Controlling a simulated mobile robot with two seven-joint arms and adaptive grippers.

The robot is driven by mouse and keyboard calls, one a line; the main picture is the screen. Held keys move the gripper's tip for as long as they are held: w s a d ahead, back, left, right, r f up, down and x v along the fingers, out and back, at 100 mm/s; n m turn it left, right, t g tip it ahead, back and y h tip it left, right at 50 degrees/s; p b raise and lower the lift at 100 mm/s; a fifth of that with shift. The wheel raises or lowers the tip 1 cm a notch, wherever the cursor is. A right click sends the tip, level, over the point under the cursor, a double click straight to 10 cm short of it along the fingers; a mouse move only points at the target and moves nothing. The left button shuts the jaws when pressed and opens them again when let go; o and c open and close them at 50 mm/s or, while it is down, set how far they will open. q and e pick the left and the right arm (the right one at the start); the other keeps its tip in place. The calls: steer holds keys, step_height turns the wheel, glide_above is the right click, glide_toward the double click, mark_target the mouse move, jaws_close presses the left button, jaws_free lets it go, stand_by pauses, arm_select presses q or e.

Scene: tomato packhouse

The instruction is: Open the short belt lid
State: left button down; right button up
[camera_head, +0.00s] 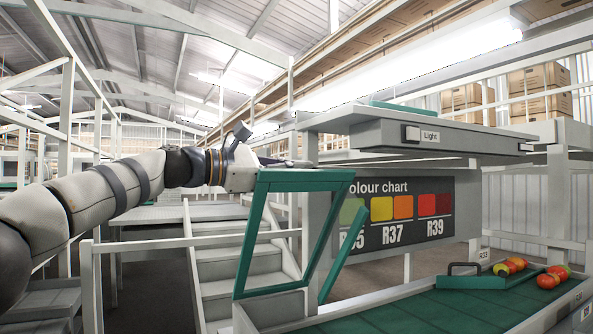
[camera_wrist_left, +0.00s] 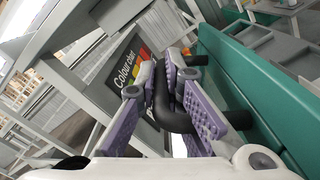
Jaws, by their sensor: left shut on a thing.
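The lid is a teal frame (camera_head: 248,235) with an open-looking middle, standing steeply raised beside the belt in the head view. Its teal edge (camera_wrist_left: 250,85) runs along the right of the left wrist view. My left gripper (camera_head: 285,163) is at the lid's top edge, its fingers partly hidden behind the frame. In the left wrist view, its purple fingers (camera_wrist_left: 165,95) are shut around a black bar handle (camera_wrist_left: 175,110) fixed to the teal edge. My right gripper is not in view.
A colour chart (camera_head: 430,231) hangs behind the lid, under a grey hood (camera_head: 400,130). Grey steps (camera_head: 215,280) stand left of the lid.

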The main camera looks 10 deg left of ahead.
arm_select(q)
steer(key=c, duration=1.7)
jaws_free()
steer(key=shift+a+f, duration=0.1)
steer(key=v, duration=1.2)
steer(key=shift+r, duration=0.2)
